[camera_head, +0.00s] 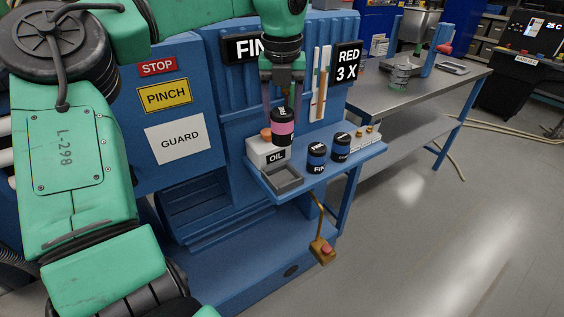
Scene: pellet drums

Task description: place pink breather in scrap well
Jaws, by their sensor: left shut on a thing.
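The pink breather (282,128) is a black cylinder with a pink band. My left gripper (282,112) comes down from above and is shut on it, holding it upright over the blue shelf, just behind and above the open grey well (283,180) at the shelf's front left corner. The well looks empty and I take it for the scrap well; no label on it is readable. I cannot tell whether the breather touches the white OIL block (268,157) beside it. My right gripper is not in view.
Two black cylinders with blue bands, one in front (317,156) and one behind (341,147), stand on the shelf (318,182) right of the well. Small brass-topped fittings (367,137) sit farther right. A brown pendant (321,250) hangs below the shelf. Open floor lies to the right.

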